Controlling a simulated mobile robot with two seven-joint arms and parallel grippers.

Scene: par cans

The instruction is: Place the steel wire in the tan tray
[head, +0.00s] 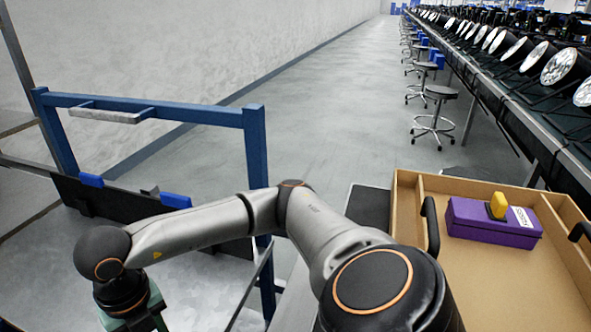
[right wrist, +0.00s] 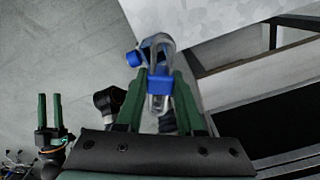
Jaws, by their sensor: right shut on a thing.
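The tan tray (head: 485,275) is at the right in the head view, with low walls and black handles. In the right wrist view my right gripper (right wrist: 158,82) has its green fingers shut on a blue and clear-grey thing (right wrist: 160,56), with a rounded loop at the top. I cannot tell whether this is the steel wire; no other wire is plain to see. My right arm reaches across to the left in the head view, far from the tray, and its fingertips are cut off there. My left gripper (right wrist: 50,110) shows in the right wrist view, open and empty.
A purple box (head: 490,222) with a yellow thing (head: 497,205) on it is in the tray, whose near part is bare. A blue frame (head: 256,150) with a dark board (head: 110,203) stands at the left. Stools (head: 436,118) line a bench of lamps at the right.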

